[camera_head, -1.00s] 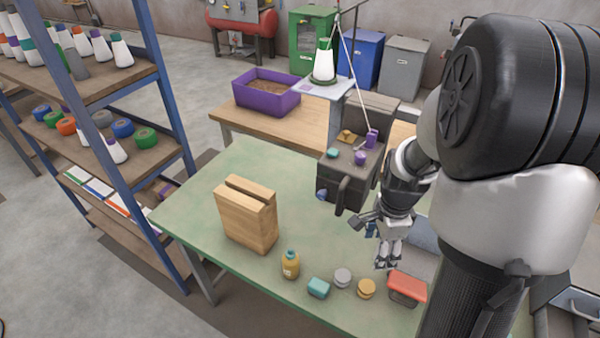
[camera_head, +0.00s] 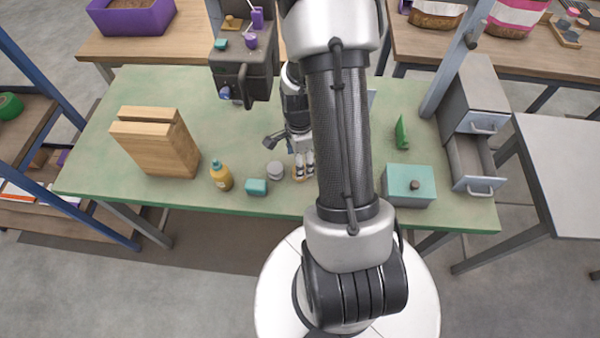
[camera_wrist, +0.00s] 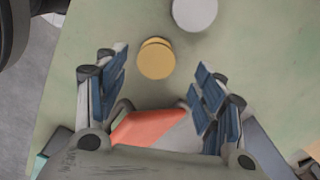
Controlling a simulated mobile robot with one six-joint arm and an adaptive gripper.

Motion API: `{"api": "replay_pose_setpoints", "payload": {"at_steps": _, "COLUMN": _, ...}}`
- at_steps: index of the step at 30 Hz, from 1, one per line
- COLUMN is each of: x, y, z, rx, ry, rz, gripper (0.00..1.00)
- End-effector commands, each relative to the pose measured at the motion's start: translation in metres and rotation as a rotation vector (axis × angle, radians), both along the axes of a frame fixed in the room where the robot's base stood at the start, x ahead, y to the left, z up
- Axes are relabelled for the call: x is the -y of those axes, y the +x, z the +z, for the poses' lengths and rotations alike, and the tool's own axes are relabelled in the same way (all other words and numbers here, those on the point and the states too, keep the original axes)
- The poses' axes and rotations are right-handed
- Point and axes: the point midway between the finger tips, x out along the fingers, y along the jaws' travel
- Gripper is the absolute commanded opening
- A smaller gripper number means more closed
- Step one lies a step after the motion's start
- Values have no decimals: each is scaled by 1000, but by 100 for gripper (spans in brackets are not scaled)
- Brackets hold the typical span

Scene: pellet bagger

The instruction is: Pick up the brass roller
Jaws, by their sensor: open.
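The brass roller (camera_wrist: 156,60) is a short, round, yellow piece on the green bench. In the wrist view it lies ahead of my gripper (camera_wrist: 160,92), roughly centred between the spread fingers and slightly beyond their tips. My gripper is open, with blue-padded fingers and nothing between the pads. In the head view my gripper (camera_head: 304,164) is low over the bench and hides most of the brass roller. A silver-grey roller (camera_wrist: 194,13) lies close by and also shows in the head view (camera_head: 275,170).
A red-orange block (camera_wrist: 148,127) shows behind the fingers. A teal-topped box (camera_head: 408,185) stands right. The dark machine (camera_head: 238,75) stands behind.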

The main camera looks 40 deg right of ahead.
Motion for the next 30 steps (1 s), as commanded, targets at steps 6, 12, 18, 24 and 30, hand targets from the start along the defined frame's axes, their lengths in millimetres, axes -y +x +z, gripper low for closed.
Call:
{"api": "replay_pose_setpoints", "payload": {"at_steps": 6, "x": -3, "y": -3, "z": -21, "rx": -3, "ry": 1, "rz": 1, "gripper": 63}}
{"api": "replay_pose_setpoints", "payload": {"at_steps": 12, "x": -4, "y": -4, "z": -50, "rx": 0, "ry": 1, "rz": 0, "gripper": 63}}
{"api": "replay_pose_setpoints", "payload": {"at_steps": 18, "x": -3, "y": -4, "z": -52, "rx": 1, "ry": 0, "rz": 0, "gripper": 63}}
{"api": "replay_pose_setpoints", "payload": {"at_steps": 24, "x": -3, "y": -4, "z": -51, "rx": 1, "ry": 0, "rz": 1, "gripper": 54}}
{"api": "replay_pose_setpoints", "payload": {"at_steps": 30, "x": -3, "y": -4, "z": -51, "rx": 1, "ry": 0, "rz": 1, "gripper": 40}}
